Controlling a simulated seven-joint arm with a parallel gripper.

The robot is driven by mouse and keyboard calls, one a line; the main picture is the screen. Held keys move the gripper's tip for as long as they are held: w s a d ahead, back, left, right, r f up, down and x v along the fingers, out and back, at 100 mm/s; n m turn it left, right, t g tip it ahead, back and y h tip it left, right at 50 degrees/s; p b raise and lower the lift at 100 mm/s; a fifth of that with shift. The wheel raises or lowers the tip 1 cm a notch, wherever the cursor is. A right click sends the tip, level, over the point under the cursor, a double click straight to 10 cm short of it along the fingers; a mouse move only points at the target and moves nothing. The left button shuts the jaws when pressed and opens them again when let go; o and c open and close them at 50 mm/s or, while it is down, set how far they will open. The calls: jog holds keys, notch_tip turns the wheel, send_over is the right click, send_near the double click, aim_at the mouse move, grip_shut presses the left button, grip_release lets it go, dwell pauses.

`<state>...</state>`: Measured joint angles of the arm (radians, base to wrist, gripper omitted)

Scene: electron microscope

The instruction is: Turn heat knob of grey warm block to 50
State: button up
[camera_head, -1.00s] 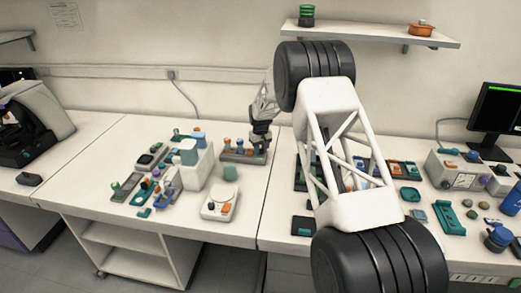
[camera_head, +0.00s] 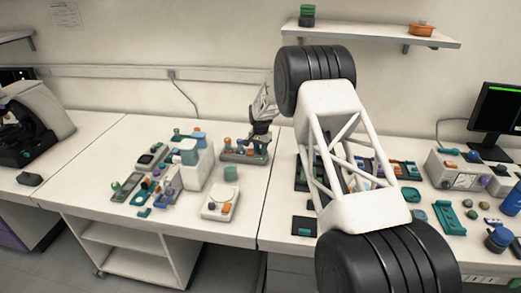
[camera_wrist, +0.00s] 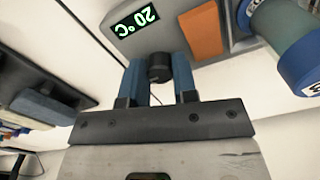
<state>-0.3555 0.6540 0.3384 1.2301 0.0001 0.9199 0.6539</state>
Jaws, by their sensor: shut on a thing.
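The grey warm block (camera_wrist: 152,47) fills the top middle of the wrist view. Its green display (camera_wrist: 136,17) appears upside down and reads 20 °C. The black heat knob (camera_wrist: 159,68) sticks out of the block's near face. My gripper (camera_wrist: 160,75) has its two blue fingers on either side of the knob, shut on it. In the head view the warm block (camera_head: 237,157) is at the back of the left table, with my gripper (camera_head: 259,148) at its right end. The knob is hidden there.
An orange piece (camera_wrist: 201,32) and a blue-capped vial (camera_wrist: 292,45) are beside the display. A white device with an orange piece (camera_head: 222,203) stands in front of the block. My white arm link covers part of the right table.

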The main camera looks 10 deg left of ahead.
jog(key=shift+r+m, duration=0.1)
jog(key=shift+m, duration=0.6)
jog(key=o, duration=0.9)
jog(key=shift+f+n, duration=0.2)
jog(key=shift+n, duration=0.2)
